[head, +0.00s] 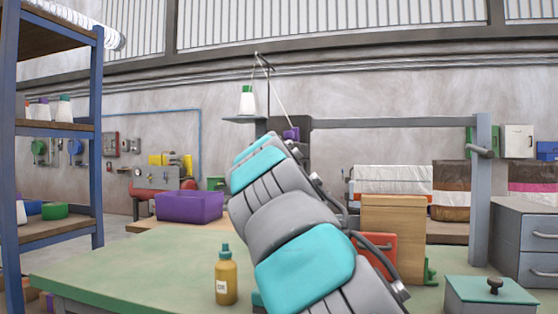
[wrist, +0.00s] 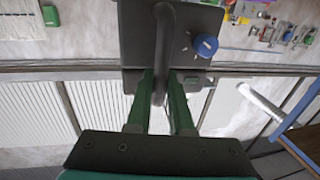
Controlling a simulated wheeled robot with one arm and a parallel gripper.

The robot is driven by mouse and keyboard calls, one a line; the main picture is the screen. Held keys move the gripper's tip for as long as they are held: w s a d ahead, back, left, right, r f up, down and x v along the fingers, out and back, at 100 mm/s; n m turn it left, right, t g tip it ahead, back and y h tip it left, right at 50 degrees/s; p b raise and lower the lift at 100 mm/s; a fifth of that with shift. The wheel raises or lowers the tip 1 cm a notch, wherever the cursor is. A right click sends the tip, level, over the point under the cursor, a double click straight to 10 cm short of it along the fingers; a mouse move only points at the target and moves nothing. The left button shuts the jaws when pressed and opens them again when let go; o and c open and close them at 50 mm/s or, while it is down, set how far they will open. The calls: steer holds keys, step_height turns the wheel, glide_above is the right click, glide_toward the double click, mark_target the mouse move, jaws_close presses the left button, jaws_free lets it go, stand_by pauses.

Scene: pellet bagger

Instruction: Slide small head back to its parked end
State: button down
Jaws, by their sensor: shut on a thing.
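The small head (wrist: 172,20) is a dark grey block in the wrist view, at the top middle. It has a blue knob (wrist: 206,45) on its right side and a curved grey bar handle (wrist: 164,40). My gripper (wrist: 161,88) has two dark green fingers, one on each side of the handle, and is shut on it. A grey rail (head: 400,123) runs level behind the arm to a post (head: 483,190) at the right.
A thread cone (head: 247,101) stands on a small shelf left of the rail. A wooden box (head: 393,225), grey drawers (head: 527,235) and a lidded box (head: 490,297) are at the right.

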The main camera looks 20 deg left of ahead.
steer(key=shift+r, duration=0.1)
steer(key=c, duration=0.8)
jaws_free()
steer(key=shift+s, duration=0.1)
steer(key=b+v, duration=0.1)
steer(key=v, duration=0.6)
steer(key=shift+s+d+b, duration=0.2)
steer(key=shift+s+b, duration=0.05)
steer(key=shift+b, duration=0.15)
